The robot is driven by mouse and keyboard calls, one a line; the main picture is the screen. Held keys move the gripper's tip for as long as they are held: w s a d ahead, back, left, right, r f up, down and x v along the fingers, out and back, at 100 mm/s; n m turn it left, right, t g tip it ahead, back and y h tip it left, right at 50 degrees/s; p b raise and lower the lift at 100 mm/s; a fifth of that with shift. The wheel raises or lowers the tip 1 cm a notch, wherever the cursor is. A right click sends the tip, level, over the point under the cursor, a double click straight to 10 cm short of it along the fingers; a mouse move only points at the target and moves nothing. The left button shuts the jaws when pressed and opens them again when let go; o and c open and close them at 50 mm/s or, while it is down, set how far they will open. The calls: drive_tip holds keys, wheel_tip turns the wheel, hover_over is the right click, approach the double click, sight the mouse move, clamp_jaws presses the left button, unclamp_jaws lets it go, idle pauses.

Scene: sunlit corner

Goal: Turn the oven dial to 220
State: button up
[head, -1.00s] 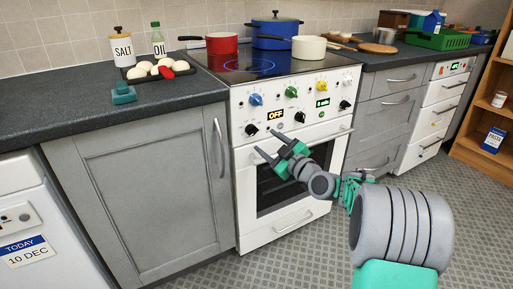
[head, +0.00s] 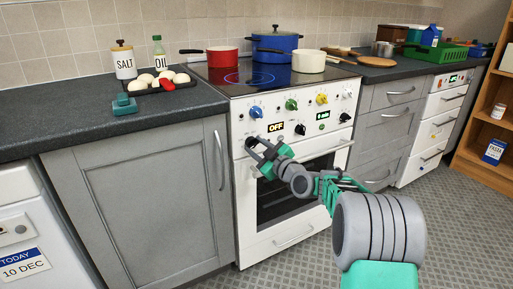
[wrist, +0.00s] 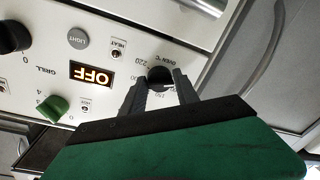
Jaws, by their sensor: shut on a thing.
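The oven dial (wrist: 160,76) is a small black knob on the white control panel, with "OVEN °C" and 220 printed around it in the wrist view. My gripper (wrist: 160,82) is shut on it, one finger on each side. The fingers and the angle of view leave the dial's exact setting unclear. The oven's display (head: 276,127) reads OFF; it appears upside down in the wrist view (wrist: 91,75).
The white oven (head: 290,205) has other knobs close by, including a blue knob (head: 255,112), a green knob (head: 291,104) and a black grill knob (wrist: 12,38). A red pan (head: 222,57), a blue pot (head: 277,42) and a cream pan (head: 308,61) stand on the hob.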

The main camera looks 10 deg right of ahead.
clamp_jaws()
drive_tip(key=shift+d, duration=0.1)
